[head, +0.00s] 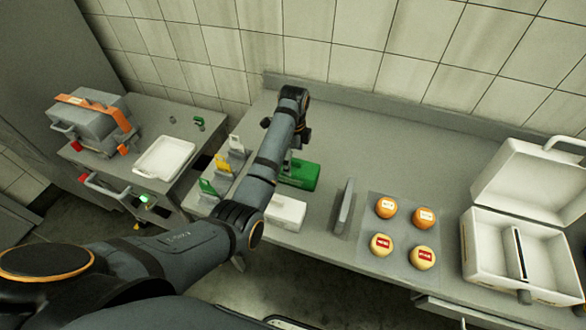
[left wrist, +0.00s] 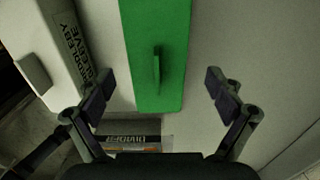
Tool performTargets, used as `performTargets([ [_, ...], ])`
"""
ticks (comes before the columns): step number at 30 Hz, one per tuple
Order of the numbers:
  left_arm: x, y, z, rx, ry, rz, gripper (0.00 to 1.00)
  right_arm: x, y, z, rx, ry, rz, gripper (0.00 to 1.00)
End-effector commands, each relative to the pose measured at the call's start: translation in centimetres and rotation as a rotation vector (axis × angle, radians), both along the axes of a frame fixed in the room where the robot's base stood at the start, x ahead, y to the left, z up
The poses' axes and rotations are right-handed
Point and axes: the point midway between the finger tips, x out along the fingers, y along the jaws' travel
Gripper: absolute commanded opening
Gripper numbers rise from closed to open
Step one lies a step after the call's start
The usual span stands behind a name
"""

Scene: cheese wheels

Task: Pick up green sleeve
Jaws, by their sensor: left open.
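The green sleeve (head: 302,175) lies on the counter beneath my left arm, partly hidden by it in the head view. In the left wrist view the green sleeve (left wrist: 158,25) is a long flat-topped block with a thin upright green handle (left wrist: 156,70). My left gripper (left wrist: 160,95) is open, its fingers on either side of the handle and apart from it. Nothing is between the fingers except the handle seen below them; the exact height gap is hard to tell. My right gripper is not in view.
A white block (head: 287,211) sits in front of the green sleeve. Yellow, green and white pieces (head: 224,165) stand to the left. A grey upright plate (head: 344,206), a mat with several cheese wheels (head: 385,208) and an open white case (head: 480,255) are to the right.

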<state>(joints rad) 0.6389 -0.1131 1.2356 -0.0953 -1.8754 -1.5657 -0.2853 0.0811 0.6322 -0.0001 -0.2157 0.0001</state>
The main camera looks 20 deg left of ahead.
Motion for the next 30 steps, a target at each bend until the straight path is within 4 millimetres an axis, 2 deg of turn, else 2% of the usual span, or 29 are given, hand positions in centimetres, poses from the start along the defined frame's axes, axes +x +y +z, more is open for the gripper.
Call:
performTargets([
  [2,-0.3,-0.1,-1.1,0.000,0.007,0.000,0.92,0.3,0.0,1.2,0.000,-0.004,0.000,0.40],
  [6,-0.2,-0.2,-3.2,0.000,0.003,-0.001,0.92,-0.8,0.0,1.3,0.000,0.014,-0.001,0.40],
  [10,-0.2,-0.2,-3.9,0.000,0.000,-0.001,0.92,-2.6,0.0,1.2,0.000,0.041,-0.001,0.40],
  [14,-0.2,-0.2,-3.9,0.000,0.000,-0.001,0.92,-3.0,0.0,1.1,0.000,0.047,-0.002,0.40],
  [26,-0.2,-0.2,-3.8,0.000,0.000,-0.001,0.40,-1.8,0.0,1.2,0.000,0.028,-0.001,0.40],
  [30,-0.2,-0.2,-3.8,0.000,0.000,-0.001,0.40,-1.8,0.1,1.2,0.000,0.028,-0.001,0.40],
])
